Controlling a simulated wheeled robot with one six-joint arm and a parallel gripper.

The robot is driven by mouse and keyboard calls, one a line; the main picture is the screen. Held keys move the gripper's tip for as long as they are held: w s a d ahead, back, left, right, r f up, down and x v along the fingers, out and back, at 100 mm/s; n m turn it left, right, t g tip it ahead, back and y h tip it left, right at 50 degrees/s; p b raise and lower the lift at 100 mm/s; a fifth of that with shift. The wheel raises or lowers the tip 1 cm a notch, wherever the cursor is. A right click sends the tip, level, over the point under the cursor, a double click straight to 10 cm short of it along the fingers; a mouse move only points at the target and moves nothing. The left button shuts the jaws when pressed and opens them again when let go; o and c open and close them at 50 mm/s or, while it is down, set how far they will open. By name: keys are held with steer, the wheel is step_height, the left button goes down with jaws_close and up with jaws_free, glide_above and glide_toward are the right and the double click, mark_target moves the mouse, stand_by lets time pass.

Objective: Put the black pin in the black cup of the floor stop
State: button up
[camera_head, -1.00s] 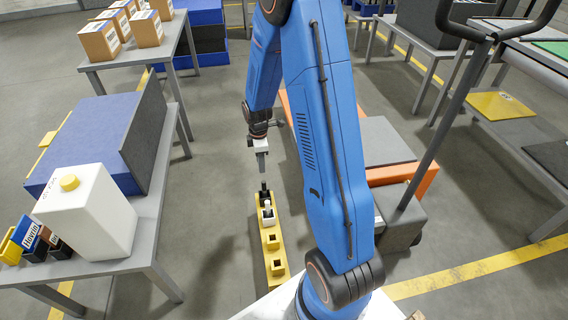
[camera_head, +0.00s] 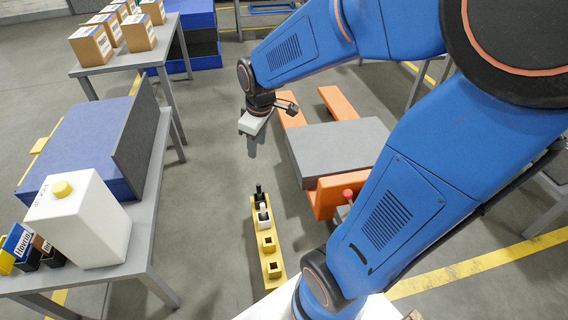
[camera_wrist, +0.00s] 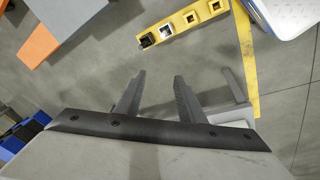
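The yellow floor stop (camera_head: 276,284) lies on the floor in the head view, with a row of cups along it. The black pin (camera_head: 259,190) stands upright at the far end, in the black cup (camera_head: 259,203).
An orange pallet truck with a grey block (camera_head: 340,148) stands right of the stop. A table on the left holds a white canister (camera_head: 78,222) and a blue box (camera_head: 85,150). Cardboard boxes (camera_head: 92,45) sit on a table behind. The floor around the stop is clear.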

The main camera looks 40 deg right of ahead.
steer(key=s+a+r+m+t, duration=0.1)
steer(key=s+r+m, duration=0.2)
steer(key=s, duration=0.6)
steer(key=s+a+r+m+t, duration=0.1)
steer(key=s+r+m, duration=0.2)
steer(key=s, duration=0.6)
steer(key=shift+a+r, duration=0.4)
steer(key=shift+r, duration=0.35)
